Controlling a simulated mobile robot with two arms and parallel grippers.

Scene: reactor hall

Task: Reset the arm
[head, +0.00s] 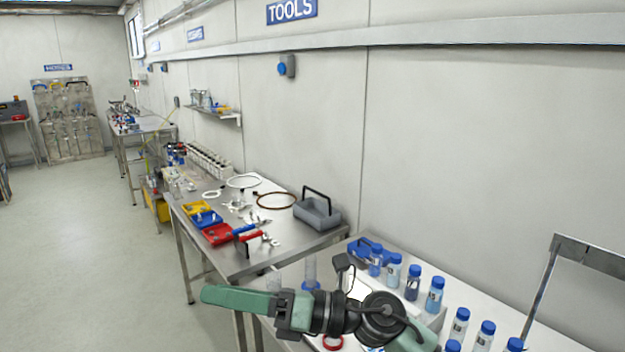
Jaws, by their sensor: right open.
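My right gripper (228,297) shows at the bottom centre of the head view, in front of the benches, with its arm coming in from the lower right. It points left, is open, and I see nothing held between its green fingers. One finger largely hides the other from this angle. My black wrist joints cover part of the near bench. My left gripper is not in view.
A near white bench (470,270) carries several blue-capped bottles (413,282). A steel bench (255,260) behind holds a grey tool carrier (318,212), red (217,235), blue and yellow trays, and cable loops. The floor (85,240) at left is clear.

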